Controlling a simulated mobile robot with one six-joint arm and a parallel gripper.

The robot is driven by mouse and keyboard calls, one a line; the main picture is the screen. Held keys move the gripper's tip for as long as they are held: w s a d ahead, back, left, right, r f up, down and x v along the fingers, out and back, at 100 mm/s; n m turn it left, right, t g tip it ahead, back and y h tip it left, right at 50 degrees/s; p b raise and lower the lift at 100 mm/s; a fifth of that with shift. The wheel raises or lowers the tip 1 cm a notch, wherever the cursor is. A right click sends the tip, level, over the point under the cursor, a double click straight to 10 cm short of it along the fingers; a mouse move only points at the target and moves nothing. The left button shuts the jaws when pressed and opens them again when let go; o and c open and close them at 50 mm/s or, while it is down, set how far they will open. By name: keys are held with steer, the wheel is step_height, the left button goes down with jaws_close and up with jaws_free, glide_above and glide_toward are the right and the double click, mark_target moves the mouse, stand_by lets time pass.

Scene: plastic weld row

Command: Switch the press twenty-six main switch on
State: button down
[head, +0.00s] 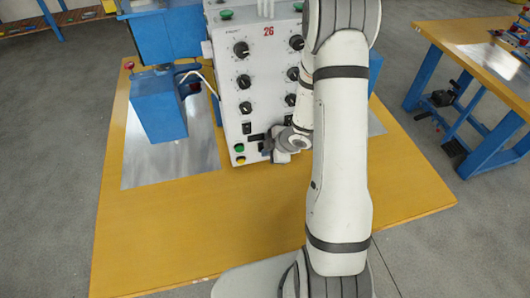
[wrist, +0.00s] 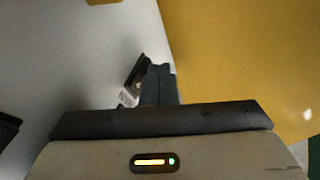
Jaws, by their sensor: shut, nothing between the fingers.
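The white control box (head: 228,60) marked 26 stands on the yellow table, its front covered with black knobs. A small black switch (wrist: 134,76) with a pale part at its lower end sits on the white panel in the wrist view; I cannot tell its position. My gripper (wrist: 160,72) is shut and empty, its dark fingertips right beside this switch; I cannot tell if they touch it. In the head view my gripper (head: 268,147) is low at the box's front, partly hidden by my wrist. My arm hides the box's right side.
Green (head: 239,148) and yellow (head: 240,160) buttons sit at the box's lower left. A blue press (head: 158,105) stands left of the box on a metal plate (head: 150,165). The front of the yellow table (head: 170,235) is clear. Another table (head: 480,50) stands at right.

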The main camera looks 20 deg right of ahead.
steer(key=shift+w+f, duration=0.1)
steer(key=shift+w, duration=0.1)
steer(key=shift+r+p, duration=0.8)
steer(key=shift+r, duration=0.05)
